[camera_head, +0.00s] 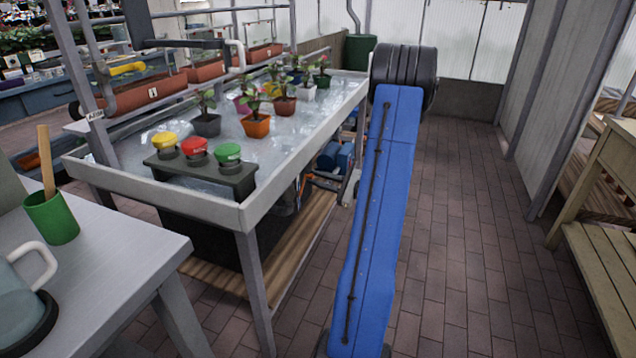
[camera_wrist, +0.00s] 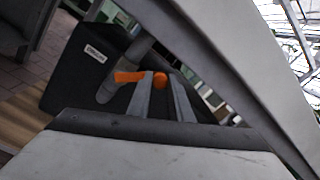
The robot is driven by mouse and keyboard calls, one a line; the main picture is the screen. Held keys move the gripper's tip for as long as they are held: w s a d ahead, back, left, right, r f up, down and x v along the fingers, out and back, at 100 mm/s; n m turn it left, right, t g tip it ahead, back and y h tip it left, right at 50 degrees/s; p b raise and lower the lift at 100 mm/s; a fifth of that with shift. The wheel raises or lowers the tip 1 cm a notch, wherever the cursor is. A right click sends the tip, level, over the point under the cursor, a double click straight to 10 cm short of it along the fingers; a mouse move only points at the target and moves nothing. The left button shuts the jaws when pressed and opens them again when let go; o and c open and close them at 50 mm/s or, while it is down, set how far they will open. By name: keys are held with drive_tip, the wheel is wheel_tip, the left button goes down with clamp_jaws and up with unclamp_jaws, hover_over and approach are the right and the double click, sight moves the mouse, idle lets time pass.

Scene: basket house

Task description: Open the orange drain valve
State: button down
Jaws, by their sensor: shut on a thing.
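The orange drain valve (camera_wrist: 130,76) shows in the wrist view as a bright orange handle on a grey pipe, in front of a black tank (camera_wrist: 85,68). My gripper (camera_wrist: 162,88) has its two grey fingers around part of the orange handle, with some orange showing between the tips and some to their left. The fingers hide part of the handle. In the head view my blue arm blocks the area, and I cannot make out the valve or my gripper clearly there.
A plant bench (camera_head: 230,215) with potted plants and yellow, red and green buttons (camera_head: 195,151) stands left of my arm. A grey table (camera_head: 95,265) holds a green cup (camera_head: 51,216). The brick aisle at right is clear, with a wooden bench (camera_head: 600,270) beyond.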

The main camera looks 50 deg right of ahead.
drive_tip(key=shift+s+a+r+n+y, duration=0.1)
drive_tip(key=shift+s+a+r+n, duration=0.5)
drive_tip(key=shift+n, duration=1.1)
drive_tip(key=shift+s+a+r+n+y, duration=0.1)
drive_tip(key=shift+a+r+n, duration=0.1)
drive_tip(key=shift+a+n, duration=1.15)
drive_tip(key=shift+s+a+r+n+y, duration=0.1)
drive_tip(key=shift+s+a+r+n, duration=0.3)
drive_tip(key=shift+n, duration=1.65)
drive_tip(key=shift+a, duration=0.15)
drive_tip(key=c, duration=1.6)
unclamp_jaws()
drive_tip(key=v, duration=1.7)
drive_tip(key=shift+s+f, duration=0.1)
drive_tip(key=shift+s, duration=0.1)
